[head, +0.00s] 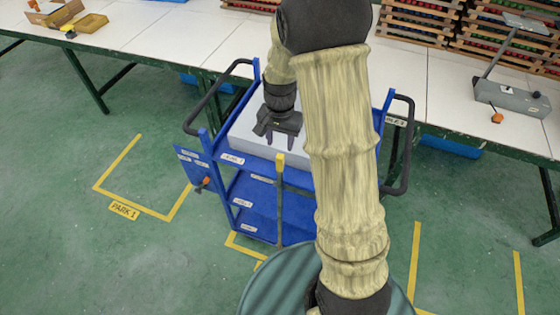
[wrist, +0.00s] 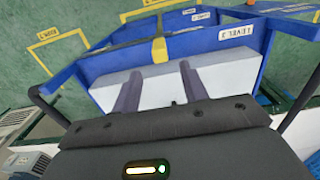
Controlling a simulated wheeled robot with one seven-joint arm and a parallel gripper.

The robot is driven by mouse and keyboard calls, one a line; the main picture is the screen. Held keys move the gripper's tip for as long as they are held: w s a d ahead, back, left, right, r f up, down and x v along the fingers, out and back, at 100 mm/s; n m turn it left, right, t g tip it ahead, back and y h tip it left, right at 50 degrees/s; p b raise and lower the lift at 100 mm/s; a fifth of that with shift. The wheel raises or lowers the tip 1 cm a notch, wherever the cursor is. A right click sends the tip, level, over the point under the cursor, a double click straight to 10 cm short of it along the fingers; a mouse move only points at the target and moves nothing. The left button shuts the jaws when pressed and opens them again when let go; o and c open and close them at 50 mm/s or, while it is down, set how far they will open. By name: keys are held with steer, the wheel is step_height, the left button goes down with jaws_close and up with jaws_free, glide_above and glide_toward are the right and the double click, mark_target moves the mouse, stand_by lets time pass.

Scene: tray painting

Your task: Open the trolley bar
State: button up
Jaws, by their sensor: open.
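The blue trolley (head: 232,160) stands in front of the long table, with several labelled levels. Its bar (head: 280,205), a grey post with a yellow top, stands upright across the front of the shelves. The yellow top also shows in the wrist view (wrist: 159,50), beyond my fingertips. My gripper (head: 279,143) points down over the trolley's top level, just behind the yellow top. Its two fingers (wrist: 158,72) are apart with nothing between them, and they do not appear to touch the bar. My arm hides the trolley's right part in the head view.
A pale grey block (wrist: 220,78) fills much of the top level. Black handles (head: 208,100) stick out at the trolley's sides. A blue panel (head: 195,168) hangs at its left. Yellow floor markings (head: 135,208) and clear green floor lie to the left.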

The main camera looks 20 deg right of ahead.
mark_target(280, 163)
step_height(280, 163, down, 11)
steer(key=shift+r+p, duration=0.15)
steer(key=shift+p, duration=0.65)
jaws_close()
